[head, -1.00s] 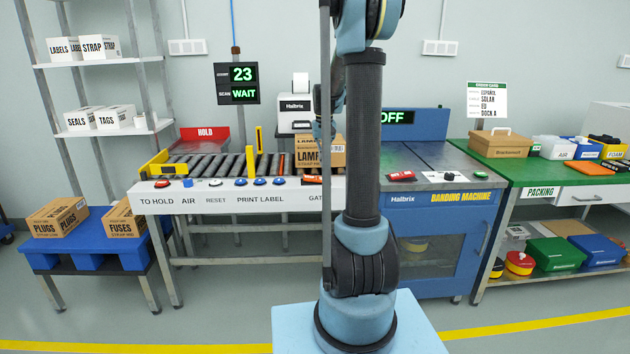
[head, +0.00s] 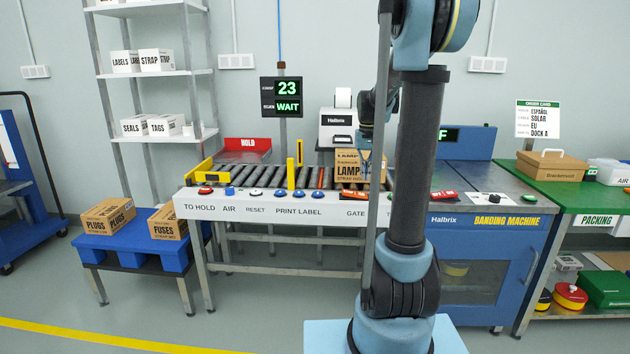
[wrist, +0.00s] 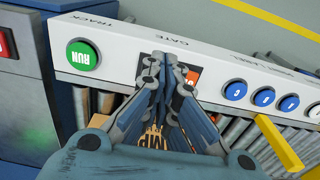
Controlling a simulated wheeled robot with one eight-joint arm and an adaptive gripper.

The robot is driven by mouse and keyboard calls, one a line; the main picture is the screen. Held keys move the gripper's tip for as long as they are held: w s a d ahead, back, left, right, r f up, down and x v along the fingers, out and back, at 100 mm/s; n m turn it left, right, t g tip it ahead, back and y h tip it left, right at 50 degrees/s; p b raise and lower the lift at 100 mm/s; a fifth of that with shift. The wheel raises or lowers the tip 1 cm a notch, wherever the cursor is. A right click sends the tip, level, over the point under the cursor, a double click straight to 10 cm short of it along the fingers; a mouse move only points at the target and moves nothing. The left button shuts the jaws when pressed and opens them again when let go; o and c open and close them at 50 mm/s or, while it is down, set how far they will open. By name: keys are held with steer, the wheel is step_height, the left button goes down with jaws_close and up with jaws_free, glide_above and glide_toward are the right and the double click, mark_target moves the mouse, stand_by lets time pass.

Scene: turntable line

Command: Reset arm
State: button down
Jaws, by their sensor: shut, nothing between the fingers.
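In the wrist view my gripper (wrist: 166,72) is shut and empty, with its fingers together over the front control panel (wrist: 225,45) of the roller line. The orange GATE button (wrist: 193,76) is partly hidden behind the fingers. The green RUN button (wrist: 83,56) is to their left and blue buttons (wrist: 235,90) are to their right. In the head view my arm rises in front of the line's right end and bends at the top. My gripper cannot be made out there. A LAMP carton (head: 350,170) sits on the rollers, partly behind the arm.
The blue banding machine (head: 490,250) stands right of the line, beside the green packing bench (head: 590,198). A blue platform (head: 130,245) with PLUGS and FUSES cartons is at left. Yellow posts (head: 291,173) rise from the line. The display (head: 282,97) reads 23, WAIT. Floor in front is open.

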steer(key=s+a+f+t, duration=0.1)
steer(key=s+a, duration=0.1)
steer(key=s, duration=1.8)
steer(key=s+f+n+t, duration=0.1)
steer(key=s+f, duration=0.9)
steer(key=s, duration=0.3)
steer(key=shift+s+a, duration=0.25)
steer(key=shift+w+f, duration=0.25)
steer(key=shift+w, duration=0.2)
